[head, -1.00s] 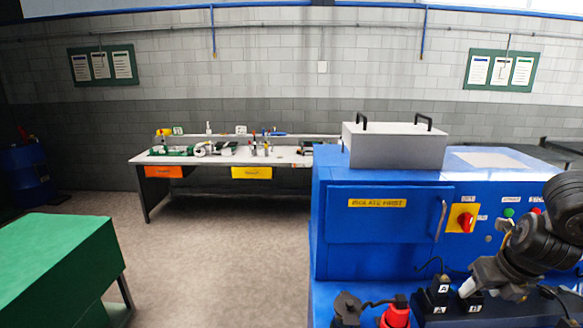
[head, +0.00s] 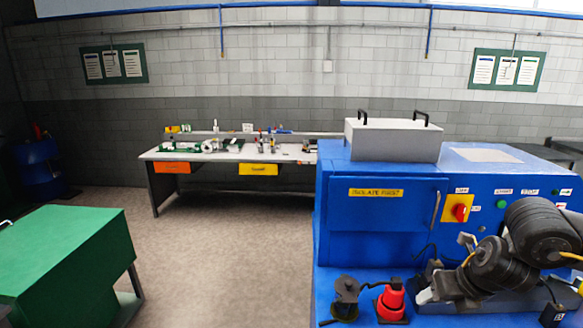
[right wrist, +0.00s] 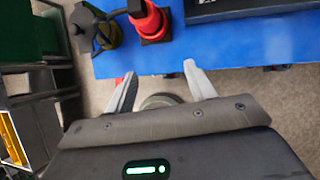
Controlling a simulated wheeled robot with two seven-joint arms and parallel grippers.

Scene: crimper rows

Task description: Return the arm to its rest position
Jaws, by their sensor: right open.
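My right arm comes in from the right in the head view, its dark round joints in front of the blue machine. My right gripper (head: 430,296) is low there, near the red connector, and its fingers are hard to make out. In the right wrist view the right gripper (right wrist: 161,82) has its two grey fingers spread, with nothing between them but floor and the bench edge. No held object shows. My left gripper is not in view.
The blue machine (head: 375,225) carries a grey lidded box (head: 392,142). A red connector (head: 391,300) and a black one (head: 345,293) stand on its front ledge. A green cabinet (head: 65,255) is at left; a workbench (head: 240,152) stands behind. Floor between is clear.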

